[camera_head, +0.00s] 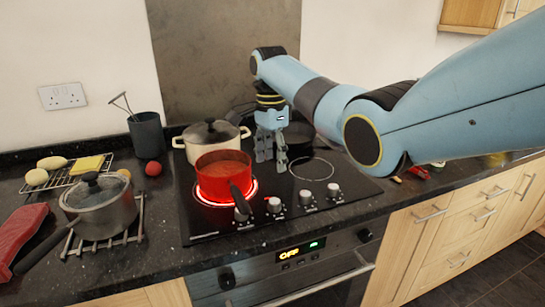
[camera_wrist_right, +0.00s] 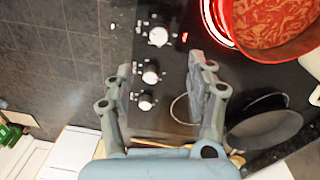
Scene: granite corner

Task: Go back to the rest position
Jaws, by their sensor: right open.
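My right gripper (camera_head: 271,150) is over the black hob, just right of the red saucepan, with its arm reaching in from the right. In the right wrist view its two fingers (camera_wrist_right: 163,85) are spread with nothing between them; the hob edge and knobs show below. The red saucepan (camera_head: 221,161) stands on a glowing red ring and holds an orange-red food with pale strips (camera_wrist_right: 272,18). My left gripper is not in view.
A cream lidded pot (camera_head: 180,140) stands behind the saucepan. A dark pan (camera_wrist_right: 265,125) sits on the hob's right. A steel lidded pot (camera_head: 104,215) rests on a rack at left. Knobs (camera_head: 277,204) line the hob's front. A dark utensil pot (camera_head: 147,136) stands by the wall.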

